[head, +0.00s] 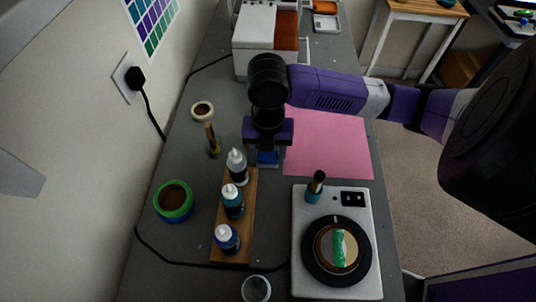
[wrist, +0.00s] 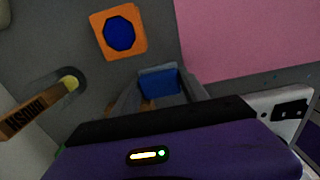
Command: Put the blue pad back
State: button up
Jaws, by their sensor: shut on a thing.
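My gripper (head: 268,152) points down over the grey worktop, left of the pink sheet. It is shut on the blue pad (wrist: 158,80), which shows between the two fingers in the wrist view. In the head view only a small blue part of the pad (head: 268,158) shows below the gripper. An orange square piece with a dark blue eight-sided middle (wrist: 119,33) lies beyond the fingers in the wrist view, apart from the held pad. My gripper and arm seem to hide it in the head view.
A wooden rack (head: 245,210) with several bottles stands just in front of my gripper. A turntable unit (head: 361,201) is at front right, a green-blue tape roll (head: 163,205) at left. A wood-handled tool (head: 212,140) stands left. The pink sheet (head: 335,145) is bare.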

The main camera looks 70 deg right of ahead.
aim_at(269, 154)
jog(key=shift+f, duration=0.4)
jog(key=shift+f, duration=0.2)
jog(key=o, duration=1.3)
jog(key=shift+r, duration=0.1)
notch_tip(269, 154, up, 12)
jog(key=shift+r, duration=0.1)
jog(key=shift+s, duration=0.1)
